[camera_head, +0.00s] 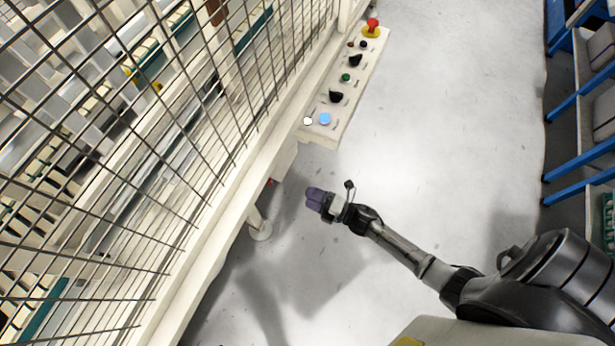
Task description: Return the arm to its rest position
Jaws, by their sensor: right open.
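My right arm reaches in from the lower right of the head view. Its gripper (315,200), with purple fingers, is over the pale floor beside the machine's frame. The gripper is open, and I see nothing held in it. It is apart from the control panel (350,85), which is above it in the picture. My left gripper is not in view. No egg or egg tray can be clearly made out.
A wire mesh fence (130,130) with a cream frame fills the left side. The panel carries a red emergency knob (372,27), a blue button (325,119) and several other controls. A blue-framed rack (580,95) stands at the right. The floor (440,130) between is clear.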

